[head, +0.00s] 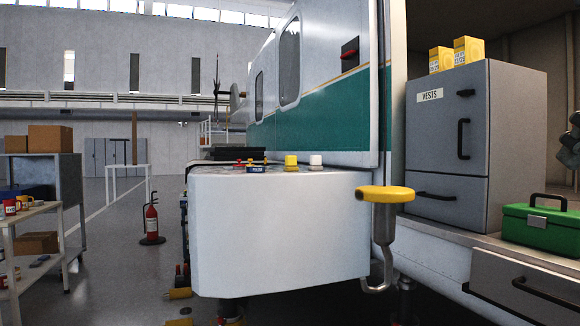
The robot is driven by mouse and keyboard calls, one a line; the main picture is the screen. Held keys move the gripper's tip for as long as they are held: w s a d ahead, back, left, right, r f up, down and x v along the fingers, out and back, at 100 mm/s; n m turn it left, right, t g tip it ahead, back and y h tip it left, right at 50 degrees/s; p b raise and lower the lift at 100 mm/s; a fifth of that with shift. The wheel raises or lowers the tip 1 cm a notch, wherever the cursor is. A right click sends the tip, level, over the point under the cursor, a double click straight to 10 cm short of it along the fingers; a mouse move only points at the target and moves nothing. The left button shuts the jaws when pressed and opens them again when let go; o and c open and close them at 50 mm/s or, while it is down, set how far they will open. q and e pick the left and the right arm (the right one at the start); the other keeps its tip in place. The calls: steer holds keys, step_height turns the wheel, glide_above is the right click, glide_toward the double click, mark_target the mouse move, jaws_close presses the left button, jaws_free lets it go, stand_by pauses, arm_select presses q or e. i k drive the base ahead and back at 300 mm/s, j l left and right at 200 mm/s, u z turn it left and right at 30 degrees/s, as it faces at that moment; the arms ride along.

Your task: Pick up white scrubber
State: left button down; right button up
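A small white block-like item (315,160), which may be the white scrubber, stands on top of the white rounded counter (280,215), near its right end beside the aircraft side. It is too small to make out its details. A similar yellow item (291,161) stands just left of it. A small blue-labelled can (255,166) is further left. Neither of my grippers can be made out in the head view, and nothing is seen touching the white item.
A grey cabinet (448,130) and green toolbox (541,226) are at right. Dark shapes at the right edge are unclear. A shelf (30,230) and fire extinguisher (151,216) stand left; floor between is mostly open.

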mark_target(315, 161)
steer(key=i+u, duration=0.2)
steer(key=u, duration=1.5)
steer(key=i+l+u, duration=0.1)
steer(key=u, duration=0.4)
steer(key=l+u, duration=0.2)
steer(key=u, duration=0.25)
steer(key=l+u, duration=0.25)
steer(key=u, duration=0.25)
steer(key=i+l+u, duration=0.1)
steer(key=l+u, duration=0.2)
steer(key=l, duration=0.8)
steer(key=l+z, duration=0.3)
steer(key=l, duration=0.25)
steer(key=i+l+z, duration=0.1)
steer(key=l+z, duration=0.2)
steer(key=l, duration=0.2)
steer(key=l+z, duration=0.25)
steer(key=z, duration=0.2)
steer(key=l+z, duration=0.25)
steer(key=z, duration=0.2)
steer(key=l+z, duration=0.25)
steer(key=z, duration=0.25)
steer(key=i+l+z, duration=0.1)
steer(key=l+z, duration=0.15)
steer(key=i+l+z, duration=0.25)
steer(key=l, duration=0.2)
steer(key=l+z, duration=0.25)
steer(key=i+l, duration=0.05)
